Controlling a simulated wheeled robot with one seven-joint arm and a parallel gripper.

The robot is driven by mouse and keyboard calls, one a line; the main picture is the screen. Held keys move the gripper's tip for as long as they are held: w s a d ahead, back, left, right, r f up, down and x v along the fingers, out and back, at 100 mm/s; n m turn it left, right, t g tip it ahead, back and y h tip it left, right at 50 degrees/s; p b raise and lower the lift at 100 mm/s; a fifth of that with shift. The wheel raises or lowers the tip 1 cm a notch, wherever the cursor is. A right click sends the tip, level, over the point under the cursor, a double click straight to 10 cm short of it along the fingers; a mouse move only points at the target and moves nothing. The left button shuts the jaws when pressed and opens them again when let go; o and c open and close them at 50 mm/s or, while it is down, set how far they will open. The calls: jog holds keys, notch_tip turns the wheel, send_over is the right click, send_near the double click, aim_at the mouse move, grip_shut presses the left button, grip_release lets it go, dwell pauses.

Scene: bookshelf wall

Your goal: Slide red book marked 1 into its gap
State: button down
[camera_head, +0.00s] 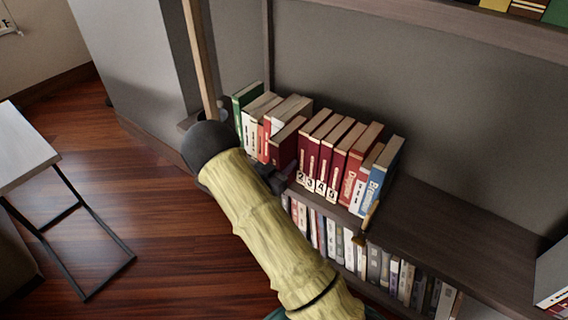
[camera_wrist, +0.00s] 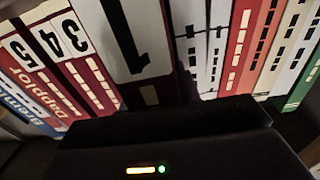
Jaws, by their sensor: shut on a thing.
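The red book marked 1 (camera_wrist: 138,42) is large and close in the wrist view, its label upside down. In the head view its dark red side (camera_head: 286,143) shows at the left end of the numbered red books. It appears to stick out in front of the row. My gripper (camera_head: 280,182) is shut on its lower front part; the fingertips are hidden. The red books marked 2 to 5 (camera_head: 322,160) stand upright to its right in the head view. White books (camera_wrist: 205,45) stand on its other side. The gap's depth behind the book is hidden.
A blue book (camera_head: 384,168) ends the row at right, and a green book (camera_head: 245,97) ends it at left. The shelf board (camera_head: 450,228) is bare to the right. A lower shelf holds more books (camera_head: 390,270). A small table (camera_head: 22,150) stands at left.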

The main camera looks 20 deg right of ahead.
jog(key=shift+f, duration=0.1)
dwell(0.4)
jog(key=c, duration=1)
grip_release()
jog(key=shift+o, duration=0.4)
jog(key=shift+f, duration=0.1)
jog(key=shift+a, duration=0.1)
jog(key=p+v, duration=0.4)
jog(key=v, duration=1.3)
